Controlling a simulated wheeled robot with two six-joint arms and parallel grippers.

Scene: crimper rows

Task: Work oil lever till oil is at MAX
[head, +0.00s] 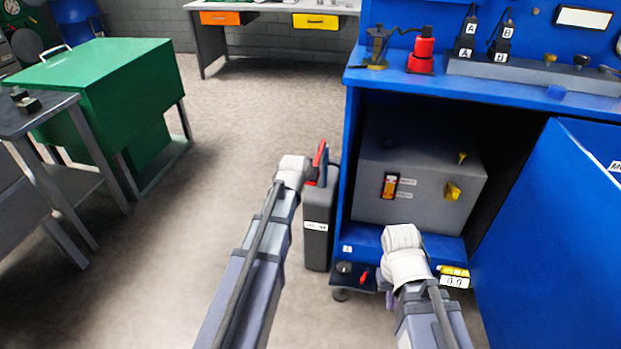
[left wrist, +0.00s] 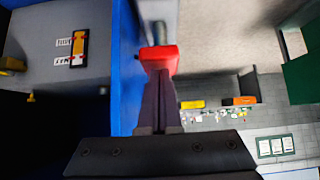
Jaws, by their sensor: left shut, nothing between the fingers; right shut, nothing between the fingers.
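A grey oil tank (head: 425,187) sits inside the open blue cabinet, with a narrow orange sight gauge (head: 390,186) and two small labels beside it. The gauge also shows in the left wrist view (left wrist: 78,47); label text and exact oil level are too small to read. The red-handled lever (head: 322,153) stands on a dark grey upright unit (head: 317,228) at the cabinet's left side. My left gripper (left wrist: 159,74) is shut and empty, its tips at the red handle (left wrist: 158,57); I cannot tell if they touch. My right gripper (head: 402,240) is shut and empty before the cabinet's lower front.
The cabinet door (head: 565,215) stands open on the right. A yellow valve (head: 453,191) is on the tank front. A red bottle-shaped item (head: 421,50) stands on the cabinet top (head: 490,88). A green box (head: 110,85) is at left. The middle floor is clear.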

